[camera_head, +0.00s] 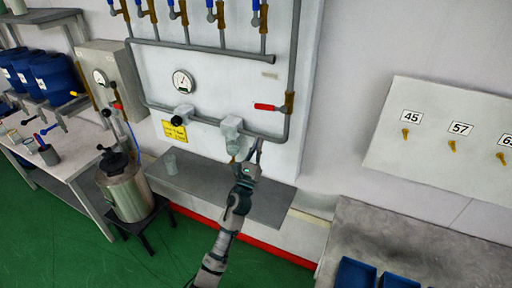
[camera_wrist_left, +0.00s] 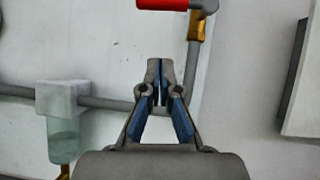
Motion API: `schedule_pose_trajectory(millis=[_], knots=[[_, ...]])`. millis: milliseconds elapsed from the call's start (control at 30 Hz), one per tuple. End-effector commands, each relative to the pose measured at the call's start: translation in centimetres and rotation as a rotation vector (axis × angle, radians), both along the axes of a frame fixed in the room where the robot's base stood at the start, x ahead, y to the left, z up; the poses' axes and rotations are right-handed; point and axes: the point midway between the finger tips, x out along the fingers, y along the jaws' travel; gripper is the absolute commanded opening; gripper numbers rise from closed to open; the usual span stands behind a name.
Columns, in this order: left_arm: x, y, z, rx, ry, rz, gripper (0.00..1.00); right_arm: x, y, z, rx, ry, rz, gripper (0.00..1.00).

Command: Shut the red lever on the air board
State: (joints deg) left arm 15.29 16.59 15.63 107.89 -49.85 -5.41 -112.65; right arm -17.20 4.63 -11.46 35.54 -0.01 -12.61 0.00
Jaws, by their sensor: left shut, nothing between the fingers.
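The red lever (camera_head: 268,107) is on a brass valve (camera_head: 289,103) at the lower right of the white air board (camera_head: 222,72). It lies level, pointing left from the valve, across the upright pipe. In the left wrist view the red lever (camera_wrist_left: 162,4) shows at the top edge, beside the brass valve (camera_wrist_left: 196,30). My left gripper (camera_head: 257,146) is below the lever and apart from it, in front of the board's lower edge. In the left wrist view my left gripper (camera_wrist_left: 158,68) is shut and empty, pointing up towards the lever. My right gripper is not in view.
A clear filter bowl (camera_head: 232,130) hangs from the lower pipe, close left of my gripper. A grey shelf (camera_head: 225,190) with a clear cup (camera_head: 170,160) lies below. Blue-handled valves (camera_head: 212,14) line the top. A panel with numbered hooks (camera_head: 440,140) is at right.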

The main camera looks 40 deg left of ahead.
Motion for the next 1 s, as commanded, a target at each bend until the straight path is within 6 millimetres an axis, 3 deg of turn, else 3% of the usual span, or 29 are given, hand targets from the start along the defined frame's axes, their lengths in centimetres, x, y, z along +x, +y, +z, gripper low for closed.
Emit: schedule_pose_trajectory(millis=[33, 267, 500, 1000], knots=[[0.9, 0.3, 1.1, -0.002, -0.003, -0.001, 0.0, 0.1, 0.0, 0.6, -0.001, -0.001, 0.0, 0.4], [4.7, 1.4, 3.6, -0.004, -0.002, -0.003, 0.0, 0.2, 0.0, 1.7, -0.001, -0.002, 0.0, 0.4], [5.0, 1.8, 6.7, -0.002, -0.001, -0.004, 0.0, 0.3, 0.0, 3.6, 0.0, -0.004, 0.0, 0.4], [5.1, 2.0, 7.2, 0.01, 0.003, -0.001, 0.0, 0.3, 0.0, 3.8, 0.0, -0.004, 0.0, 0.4]])
